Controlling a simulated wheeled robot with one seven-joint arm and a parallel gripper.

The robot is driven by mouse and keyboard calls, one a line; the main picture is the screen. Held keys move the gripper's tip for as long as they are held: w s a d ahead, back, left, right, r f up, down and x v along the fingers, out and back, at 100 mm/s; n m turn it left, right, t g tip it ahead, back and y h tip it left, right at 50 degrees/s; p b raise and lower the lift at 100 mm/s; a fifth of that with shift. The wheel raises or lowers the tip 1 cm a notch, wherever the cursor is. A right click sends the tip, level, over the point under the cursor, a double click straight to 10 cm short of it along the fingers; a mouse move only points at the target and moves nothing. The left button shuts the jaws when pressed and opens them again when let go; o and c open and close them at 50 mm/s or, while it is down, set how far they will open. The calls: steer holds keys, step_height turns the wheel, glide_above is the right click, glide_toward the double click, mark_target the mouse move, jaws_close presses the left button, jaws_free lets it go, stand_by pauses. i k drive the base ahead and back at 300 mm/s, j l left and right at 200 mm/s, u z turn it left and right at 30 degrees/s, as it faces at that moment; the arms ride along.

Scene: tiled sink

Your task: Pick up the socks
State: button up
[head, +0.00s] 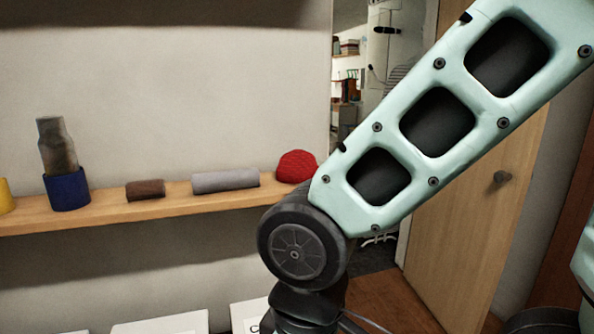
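No item is plainly a pair of socks. On the wooden shelf (110,210) lie a small brown rolled bundle (146,190) and a longer grey rolled bundle (226,180) to its right. Both look like cloth; I cannot tell whether either is the socks. My arm crosses the right half of the head view, in front of the shelf's right end. My gripper is not in view.
A dark blue cylinder (67,190) with a grey-brown upright object (58,145) in it, a yellow item (5,196) and a red knitted item (296,166) share the shelf. White boxes (160,324) stand below. A wooden door (470,200) is at right.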

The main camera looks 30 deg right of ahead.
mark_target(139, 191)
steer(key=z, duration=0.45)
steer(key=j+z, duration=0.4)
steer(key=j, duration=0.15)
steer(key=j+z, duration=0.45)
steer(key=j, duration=0.1)
